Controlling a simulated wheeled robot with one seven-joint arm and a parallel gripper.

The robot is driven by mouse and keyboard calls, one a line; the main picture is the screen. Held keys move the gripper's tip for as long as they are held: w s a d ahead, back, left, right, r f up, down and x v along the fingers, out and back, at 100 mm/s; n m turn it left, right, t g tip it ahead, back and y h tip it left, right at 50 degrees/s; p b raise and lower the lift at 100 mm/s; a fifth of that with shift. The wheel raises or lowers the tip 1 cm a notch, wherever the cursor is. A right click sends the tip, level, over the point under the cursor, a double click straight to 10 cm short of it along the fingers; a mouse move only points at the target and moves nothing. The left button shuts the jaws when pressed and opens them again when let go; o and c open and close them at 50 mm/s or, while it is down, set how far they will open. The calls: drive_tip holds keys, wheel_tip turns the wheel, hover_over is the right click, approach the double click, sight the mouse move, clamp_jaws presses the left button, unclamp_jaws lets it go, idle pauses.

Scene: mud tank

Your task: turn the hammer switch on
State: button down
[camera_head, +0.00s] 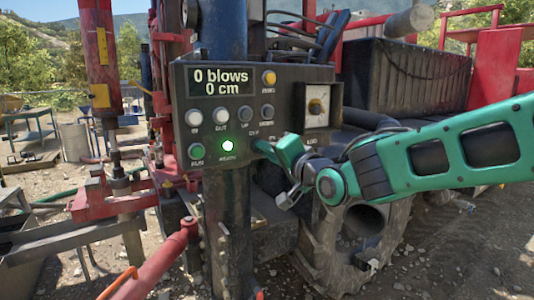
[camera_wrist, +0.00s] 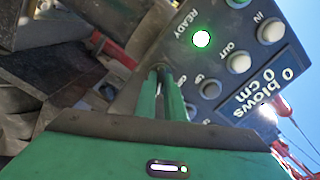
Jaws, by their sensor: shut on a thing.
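The dark control panel (camera_head: 234,130) faces me in the head view, with its display (camera_head: 221,81) reading "0 blows 0 cm". A READY light (camera_head: 227,145) glows green low on the panel; it also shows in the wrist view (camera_wrist: 201,39). My green gripper (camera_head: 263,148) reaches in from the right, with its fingertips at the panel's lower part, just right of the READY light. In the wrist view the fingers (camera_wrist: 162,74) are close together at the panel. The hammer switch is hidden behind the fingertips, which are shut on it.
White buttons (camera_head: 221,116), an orange button (camera_head: 268,78) and a green RUN button (camera_head: 196,151) sit around the display. A pale plate with a knob (camera_head: 316,105) is at the panel's right. A blue-grey post (camera_head: 228,240) stands below; red rig beams (camera_head: 160,262) lie at lower left.

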drive_tip(key=shift+w+d+m, duration=0.2)
drive_tip(key=shift+d+m, duration=0.15)
drive_tip(key=shift+m, duration=0.65)
drive_tip(key=c, duration=1.8)
unclamp_jaws()
drive_tip(key=shift+c, duration=0.2)
drive_tip(key=shift+a, duration=0.1)
drive_tip(key=shift+s, duration=0.15)
drive_tip(key=v, duration=1)
drive_tip(key=shift+d, duration=0.3)
drive_tip(key=shift+s+f, duration=0.1)
drive_tip(key=shift+s, duration=0.05)
